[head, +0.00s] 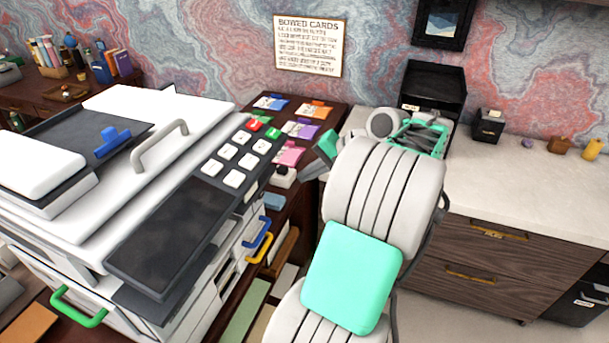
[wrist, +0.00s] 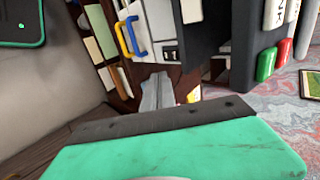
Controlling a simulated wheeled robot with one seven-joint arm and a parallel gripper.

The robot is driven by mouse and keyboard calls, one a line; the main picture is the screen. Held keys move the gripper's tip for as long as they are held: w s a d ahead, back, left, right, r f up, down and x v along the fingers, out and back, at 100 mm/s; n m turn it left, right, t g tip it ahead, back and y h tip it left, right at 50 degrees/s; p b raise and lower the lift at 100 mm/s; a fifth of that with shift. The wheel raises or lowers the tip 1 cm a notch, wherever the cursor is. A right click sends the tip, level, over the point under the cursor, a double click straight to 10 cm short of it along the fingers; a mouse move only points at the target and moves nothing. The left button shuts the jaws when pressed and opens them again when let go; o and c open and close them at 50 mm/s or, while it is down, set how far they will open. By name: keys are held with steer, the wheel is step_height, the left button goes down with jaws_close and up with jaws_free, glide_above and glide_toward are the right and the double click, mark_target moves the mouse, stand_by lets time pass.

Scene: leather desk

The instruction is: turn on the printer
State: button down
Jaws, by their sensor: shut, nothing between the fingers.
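The printer (head: 130,180) is the large white machine at the left of the head view. Its dark control panel has several white buttons (head: 228,152), a red button (head: 254,125) and a green button (head: 273,133) at the far end. In the wrist view the green button (wrist: 266,64) and red button (wrist: 284,55) show at the panel's edge at the right. My gripper (head: 309,168) is shut and empty, just right of the panel and apart from the buttons. My arm partly hides it in the head view; grey fingers (wrist: 157,95) show in the wrist view.
Colourful card packs (head: 300,130) lie on the dark desk behind the panel. A small white device with a dark knob (head: 283,176) sits near my gripper. Blue (head: 258,240) and yellow handles (head: 260,250) stick out of the printer's side. A pale counter (head: 530,185) stands right.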

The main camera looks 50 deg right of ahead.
steer(key=x, duration=1.4)
steer(key=shift+w+r+b, duration=0.25)
steer(key=shift+w+b, duration=0.1)
steer(key=shift+b, duration=0.1)
steer(key=shift+a, duration=0.1)
